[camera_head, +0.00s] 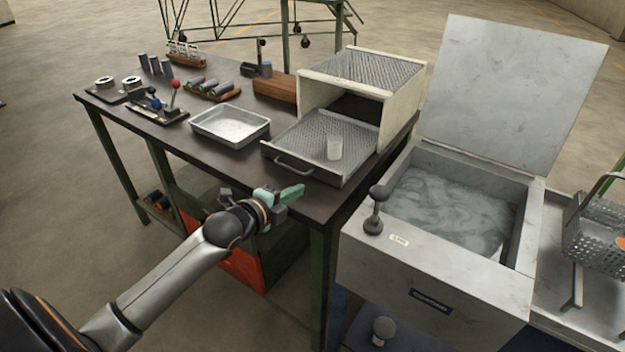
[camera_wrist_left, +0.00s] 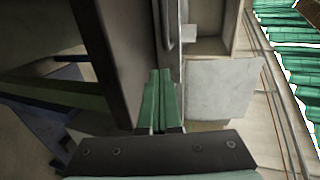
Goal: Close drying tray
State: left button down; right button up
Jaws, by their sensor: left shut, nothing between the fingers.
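The drying tray (camera_head: 300,148) is a perforated metal tray, pulled out from the lower opening of a pale box (camera_head: 396,112) on the dark table. It has a bar handle (camera_head: 293,165) on its front. My left gripper (camera_head: 292,192) is in front of the table edge, below and in front of the handle, apart from the tray. Its green fingers are together and empty. The fingers (camera_wrist_left: 159,100) also show in the left wrist view, beside the dark table edge (camera_wrist_left: 112,50). My right gripper is out of view.
A shallow metal pan (camera_head: 230,125) stands left of the tray. Small tools and racks are farther left on the table (camera_head: 190,143). An open-lidded bath (camera_head: 450,205) with cloudy liquid stands at right, with a knobbed lever (camera_head: 377,210) on its near left corner.

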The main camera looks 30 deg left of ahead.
aim_at(320, 175)
pick_arm(q)
jog(key=x, duration=0.4)
jog(key=r+x, duration=0.1)
jog(key=x, duration=0.2)
jog(key=shift+w, duration=0.15)
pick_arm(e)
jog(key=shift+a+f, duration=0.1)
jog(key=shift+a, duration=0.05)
